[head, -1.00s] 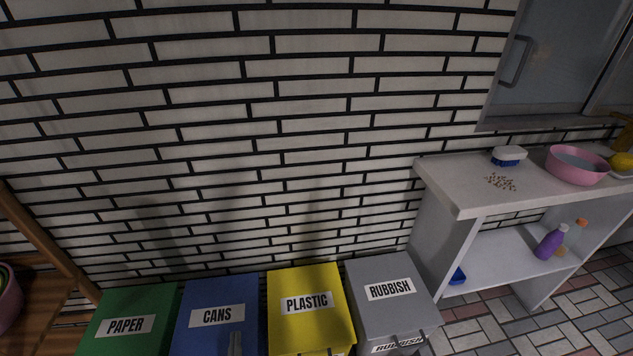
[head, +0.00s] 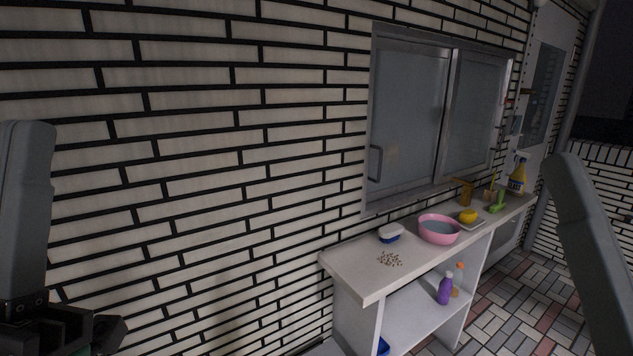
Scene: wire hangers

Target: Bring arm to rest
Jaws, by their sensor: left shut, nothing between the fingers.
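My left arm (head: 27,200) stands upright at the left edge of the head view. My left gripper (head: 112,328) is at the bottom left corner, dark and partly cut off by the frame, shut and empty. It is apart from the counter and the wall. My right arm (head: 600,250) shows as a grey link at the right edge; its gripper is outside the view. No wire hangers are in view.
A white counter (head: 345,280) carries a brush (head: 391,234), brown crumbs (head: 389,259), a pink basin (head: 439,230), a yellow sponge (head: 467,216) and a spray bottle (head: 518,178). A purple bottle (head: 444,290) stands on its shelf. A window (head: 410,120) is above.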

